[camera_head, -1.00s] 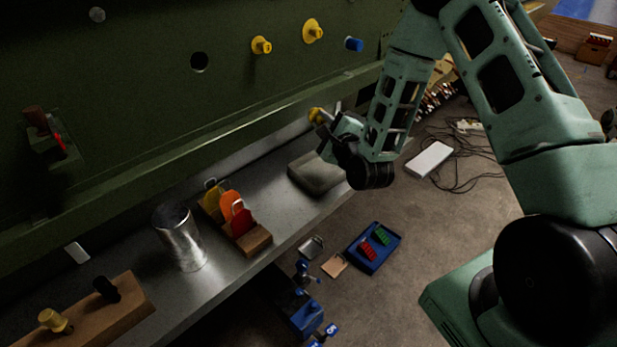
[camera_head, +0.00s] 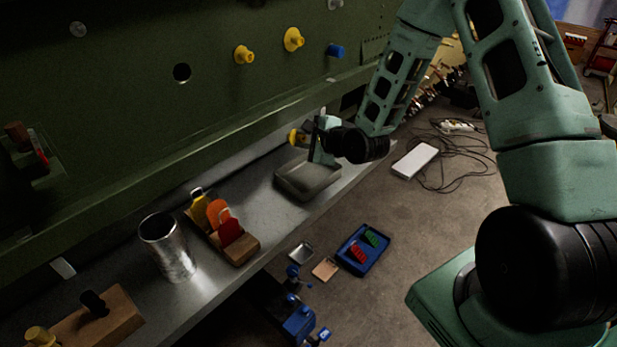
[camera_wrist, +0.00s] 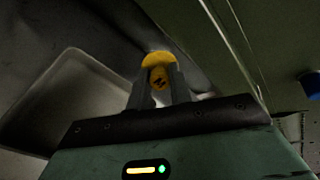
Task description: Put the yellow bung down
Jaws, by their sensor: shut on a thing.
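My gripper (camera_head: 308,137) is shut on a yellow bung (camera_head: 294,136), held above the grey metal shelf (camera_head: 262,196) near its far end. In the wrist view the bung (camera_wrist: 158,74) sits between my two fingers (camera_wrist: 158,88), its round yellow head beyond the fingertips. A shallow grey tray (camera_head: 309,186) lies on the shelf just below my gripper. In the wrist view the tray (camera_wrist: 62,105) shows to the left of the fingers. The bung looks apart from the tray and the shelf.
Two yellow bungs (camera_head: 293,40) (camera_head: 244,55) and a blue one (camera_head: 335,50) sit in the green panel (camera_head: 120,110), beside an empty hole (camera_head: 182,73). A metal cup (camera_head: 168,248), a tag rack (camera_head: 241,250) and a wooden block (camera_head: 118,318) stand on the shelf.

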